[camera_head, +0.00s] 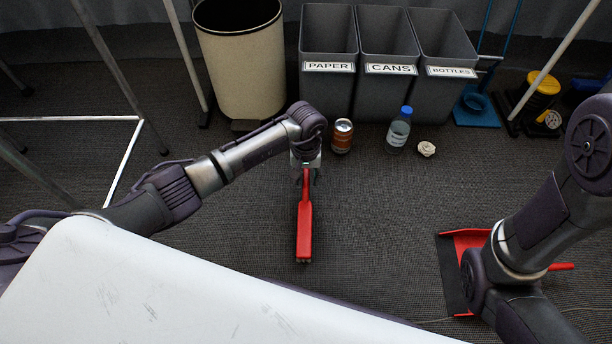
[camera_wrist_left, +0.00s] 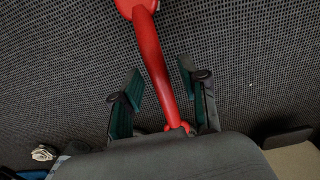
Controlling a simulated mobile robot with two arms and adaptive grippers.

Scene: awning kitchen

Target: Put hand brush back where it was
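The red hand brush (camera_head: 304,228) is below my left gripper (camera_head: 306,176) in the head view, its handle toward the gripper and its broad end toward me. In the left wrist view, the red handle (camera_wrist_left: 154,62) runs between the two fingers of my left gripper (camera_wrist_left: 162,82). The fingers are apart, with a gap on each side of the handle. Whether the brush touches the floor is unclear. A red dustpan (camera_head: 470,240) lies on the floor at the right, partly hidden by my right arm. My right gripper is out of view.
Bins marked PAPER (camera_head: 328,95), CANS (camera_head: 385,100) and BOTTLES (camera_head: 445,95) stand at the back beside a cream bin (camera_head: 243,60). A can (camera_head: 342,137), a bottle (camera_head: 399,130) and crumpled paper (camera_head: 426,148) lie before them. A white table (camera_head: 160,290) fills the lower left.

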